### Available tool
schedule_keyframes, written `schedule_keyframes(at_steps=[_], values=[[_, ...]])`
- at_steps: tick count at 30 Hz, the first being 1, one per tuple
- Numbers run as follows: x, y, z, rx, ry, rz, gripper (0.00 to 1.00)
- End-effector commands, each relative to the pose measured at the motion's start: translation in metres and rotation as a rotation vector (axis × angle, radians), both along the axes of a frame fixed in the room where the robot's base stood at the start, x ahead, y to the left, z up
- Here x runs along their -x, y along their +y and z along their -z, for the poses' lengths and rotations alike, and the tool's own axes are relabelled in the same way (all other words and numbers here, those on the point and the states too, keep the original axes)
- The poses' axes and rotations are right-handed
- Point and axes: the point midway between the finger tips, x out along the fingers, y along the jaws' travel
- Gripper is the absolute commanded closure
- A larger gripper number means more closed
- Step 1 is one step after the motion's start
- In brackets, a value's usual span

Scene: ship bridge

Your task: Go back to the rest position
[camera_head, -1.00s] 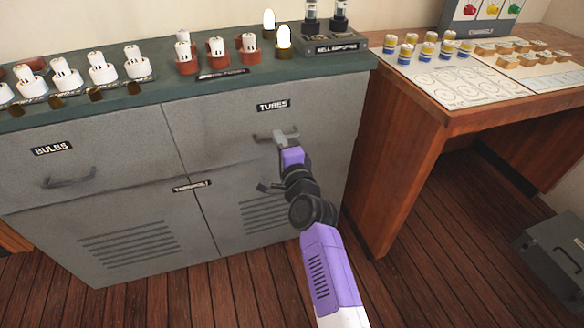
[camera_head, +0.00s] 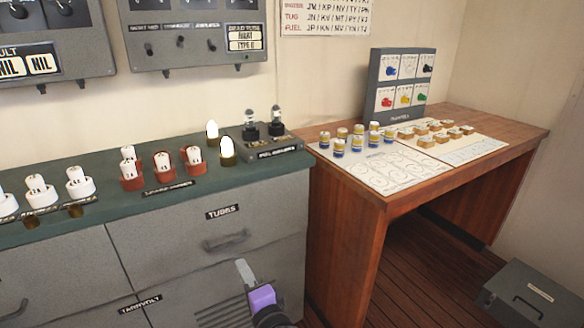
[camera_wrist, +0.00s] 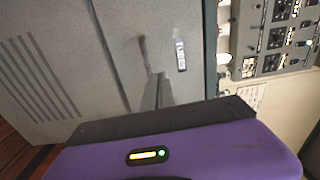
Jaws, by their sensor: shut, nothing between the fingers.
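My gripper (camera_head: 245,272), with grey fingers on a purple wrist, is low in the head view. It appears shut and empty, just below and right of the handle (camera_head: 226,241) of the drawer labelled TUBES (camera_head: 265,215), in front of the grey cabinet. The drawer looks closed, flush with the cabinet front. In the wrist view, the gripper fingers (camera_wrist: 157,92) point at the cabinet front, close to the drawer handle (camera_wrist: 144,53). Whether they touch the cabinet cannot be told. Most of my arm is out of the head view.
The green cabinet top (camera_head: 100,212) holds white bulbs, red sockets (camera_head: 163,165) and a fuse-like unit (camera_head: 270,147). A wooden desk (camera_head: 420,185) with small jars and a switch panel (camera_head: 400,85) stands right. A grey case (camera_head: 530,295) lies on the floor. Floor under the desk is clear.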

Motion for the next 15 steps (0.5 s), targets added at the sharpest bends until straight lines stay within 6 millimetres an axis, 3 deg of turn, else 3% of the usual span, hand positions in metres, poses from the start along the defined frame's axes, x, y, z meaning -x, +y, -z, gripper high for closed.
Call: schedule_keyframes(at_steps=[2, 4, 6, 15], values=[[-0.002, -0.003, -0.008, 0.051, -0.058, 0.015, 1.00], [-0.003, -0.007, -0.031, 0.105, -0.149, 0.037, 1.00], [0.009, -0.021, -0.042, 0.199, -0.251, 0.070, 1.00], [0.070, -0.105, -0.025, 0.527, -0.457, 0.199, 1.00]])
